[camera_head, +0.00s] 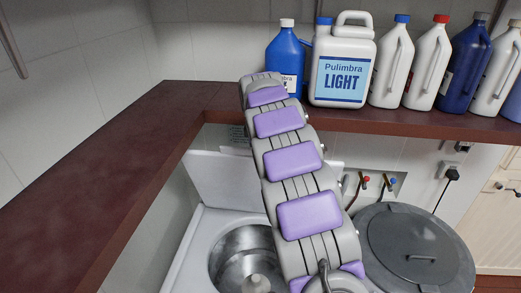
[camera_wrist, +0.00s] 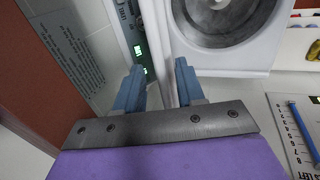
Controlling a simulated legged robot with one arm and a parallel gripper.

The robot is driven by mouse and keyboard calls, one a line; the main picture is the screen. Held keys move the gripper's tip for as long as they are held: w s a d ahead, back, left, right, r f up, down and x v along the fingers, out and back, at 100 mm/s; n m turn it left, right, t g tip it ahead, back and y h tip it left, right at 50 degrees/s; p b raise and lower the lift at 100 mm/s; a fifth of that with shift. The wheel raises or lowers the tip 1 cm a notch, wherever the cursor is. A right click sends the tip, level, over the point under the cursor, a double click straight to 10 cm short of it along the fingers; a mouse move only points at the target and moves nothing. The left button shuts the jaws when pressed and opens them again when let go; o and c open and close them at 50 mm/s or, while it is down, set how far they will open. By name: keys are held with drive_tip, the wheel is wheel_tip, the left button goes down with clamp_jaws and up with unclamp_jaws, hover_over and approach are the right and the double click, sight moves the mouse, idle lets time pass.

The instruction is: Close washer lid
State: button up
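The white washer (camera_head: 192,243) stands in the corner below the dark red counter, its metal drum (camera_head: 240,257) uncovered. Its white lid (camera_head: 222,180) stands raised at the back, partly hidden behind my arm. In the wrist view, the washer (camera_wrist: 258,50) and the open drum (camera_wrist: 214,20) show at the top, with a green-lit display (camera_wrist: 138,50) left of centre. My gripper (camera_wrist: 160,72) is open, its two blue-grey fingers apart. A thin white edge, perhaps the lid's, runs between them; I cannot tell whether they touch it. The gripper is not visible in the head view.
The counter (camera_head: 120,150) runs along the left and back. A blue bottle (camera_head: 286,55), a white jug (camera_head: 343,60) and several more bottles stand on its back part. A round grey-lidded tub (camera_head: 415,250) is right of the washer. Taps (camera_head: 366,181) are behind it.

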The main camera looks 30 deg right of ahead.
drive_tip(key=shift+x, duration=1)
clamp_jaws()
